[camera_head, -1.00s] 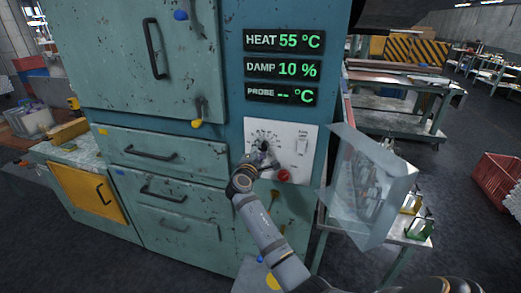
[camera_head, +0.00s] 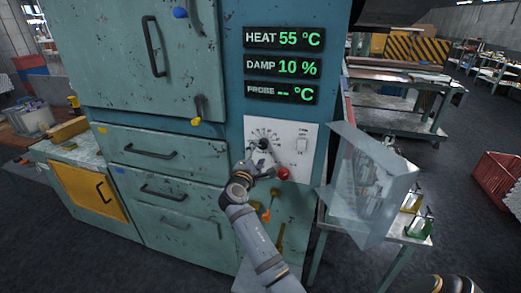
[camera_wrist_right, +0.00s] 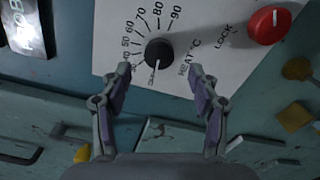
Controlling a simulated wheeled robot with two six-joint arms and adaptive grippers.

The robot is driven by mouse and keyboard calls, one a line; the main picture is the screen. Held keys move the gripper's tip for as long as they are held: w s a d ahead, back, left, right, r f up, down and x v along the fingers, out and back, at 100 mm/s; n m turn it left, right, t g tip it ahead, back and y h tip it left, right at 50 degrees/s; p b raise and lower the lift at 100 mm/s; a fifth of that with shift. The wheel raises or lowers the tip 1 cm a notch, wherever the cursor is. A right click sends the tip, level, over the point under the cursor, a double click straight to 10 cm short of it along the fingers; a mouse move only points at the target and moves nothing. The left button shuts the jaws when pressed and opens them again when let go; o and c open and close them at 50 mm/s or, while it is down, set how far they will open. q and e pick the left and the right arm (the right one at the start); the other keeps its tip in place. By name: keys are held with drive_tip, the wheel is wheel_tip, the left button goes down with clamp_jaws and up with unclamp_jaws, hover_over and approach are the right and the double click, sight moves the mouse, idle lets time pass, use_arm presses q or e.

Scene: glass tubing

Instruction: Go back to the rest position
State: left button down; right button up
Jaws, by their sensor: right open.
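My right gripper (camera_head: 264,168) is open and empty in front of the white control panel (camera_head: 310,142) of the teal cabinet. In the right wrist view its two fingers (camera_wrist_right: 160,82) stand apart, one on each side below the black heat knob (camera_wrist_right: 158,52), with nothing between them. The knob also shows in the head view (camera_head: 264,144), just above the gripper. The heat display (camera_head: 283,39) reads 55 °C, the damp display (camera_head: 282,66) 10 % and the probe display (camera_head: 281,92) dashes. My left gripper is not in view.
A red lock knob (camera_head: 283,173) sits at the panel's lower edge, close to the gripper. A clear tilted guard (camera_head: 368,188) stands right of the cabinet, above a small table. A red crate (camera_head: 497,180) is on the floor at far right. Drawers with handles (camera_head: 163,193) are at left.

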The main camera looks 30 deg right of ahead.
drive_tip(key=v, duration=0.2)
drive_tip(key=shift+s+a, duration=0.3)
drive_tip(key=a+f+g+y+b, duration=0.1)
drive_tip(key=a+f+y, duration=0.15)
drive_tip(key=f, duration=0.85)
drive_tip(key=a+f+y, duration=0.1)
drive_tip(key=f+y, duration=0.2)
drive_tip(key=f, duration=0.9)
drive_tip(key=s+a+f+g+y, duration=0.1)
drive_tip(key=s+f, duration=0.2)
drive_tip(key=f, duration=0.4)
drive_tip(key=s+a+f+m+g+y, duration=0.1)
drive_tip(key=s+f, duration=0.2)
drive_tip(key=f, duration=0.3)
drive_tip(key=s+a+f+g+y, duration=0.1)
drive_tip(key=s+f, duration=0.3)
drive_tip(key=f, duration=0.3)
drive_tip(key=s+a+f+m+g+y+b, duration=0.2)
drive_tip(key=s+f+m+g+y, duration=0.15)
drive_tip(key=s+f, duration=1.2)
drive_tip(key=s+f+m+g, duration=0.1)
drive_tip(key=s+f+m, duration=0.2)
drive_tip(key=s, duration=1)
drive_tip(key=s+f+m+g, duration=0.2)
drive_tip(key=s+f+m, duration=0.2)
drive_tip(key=s, duration=1)
wheel_tip(320, 180, down, 3)
drive_tip(key=shift+d+y+b, duration=0.4)
drive_tip(key=shift+d, duration=0.05)
